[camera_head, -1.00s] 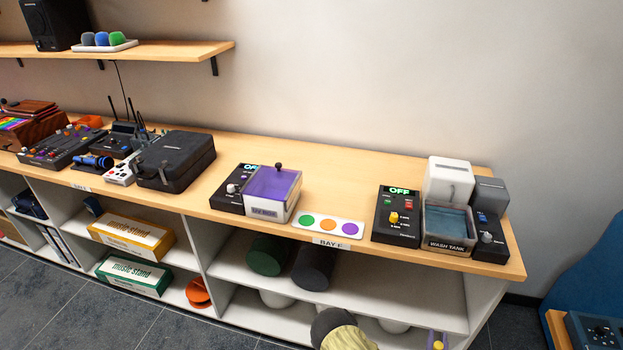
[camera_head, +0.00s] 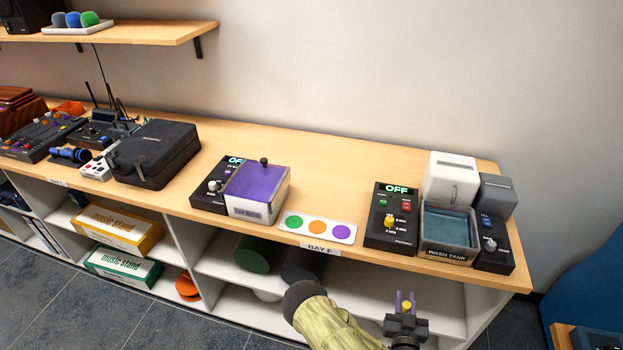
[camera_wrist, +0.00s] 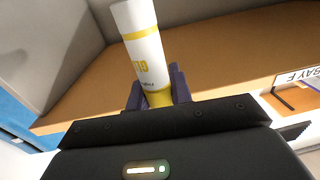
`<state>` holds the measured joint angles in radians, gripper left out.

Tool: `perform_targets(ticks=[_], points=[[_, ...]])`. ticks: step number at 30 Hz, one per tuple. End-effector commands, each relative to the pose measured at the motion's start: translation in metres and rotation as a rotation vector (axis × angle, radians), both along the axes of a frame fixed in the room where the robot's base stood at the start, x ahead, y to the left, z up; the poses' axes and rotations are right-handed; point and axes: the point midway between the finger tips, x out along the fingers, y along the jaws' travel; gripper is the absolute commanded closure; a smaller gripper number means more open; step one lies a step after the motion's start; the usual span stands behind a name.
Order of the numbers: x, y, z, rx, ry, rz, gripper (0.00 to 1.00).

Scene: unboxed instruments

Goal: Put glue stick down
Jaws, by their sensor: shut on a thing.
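The glue stick (camera_wrist: 144,50) is a white tube with yellow bands and yellow lettering, standing up out of my gripper in the wrist view. My gripper (camera_wrist: 158,92) is shut on its lower yellow end with dark purple fingers. In the head view my gripper (camera_head: 405,298) is in front of the counter (camera_head: 300,151), below its front edge and left of the wash tank. Only a small yellow part of the glue stick (camera_head: 406,306) shows there between the fingers.
On the counter stand a wash tank (camera_head: 447,249), a control box reading OFF (camera_head: 392,232), a card with coloured dots (camera_head: 318,227) and a purple-lidded box (camera_head: 256,192). Bare wood lies behind the card. Shelves with dark rolls (camera_head: 302,264) are below.

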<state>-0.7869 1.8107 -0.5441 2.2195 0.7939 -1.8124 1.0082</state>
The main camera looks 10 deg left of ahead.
Motion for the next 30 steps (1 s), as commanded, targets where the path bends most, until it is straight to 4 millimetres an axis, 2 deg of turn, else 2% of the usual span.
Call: perform_targets(ticks=[8, 18, 25, 26, 30], points=[[0.0, 0.001, 0.008, 0.0, 0.0, 0.003, 1.0], [0.0, -0.001, 0.053, 0.0, 0.0, -0.002, 1.0], [0.0, -0.001, 0.077, 0.0, 0.0, -0.002, 1.0], [0.0, -0.003, 0.07, 0.001, 0.003, -0.007, 1.0], [-0.001, -0.003, 0.066, -0.001, 0.011, -0.009, 1.0]])
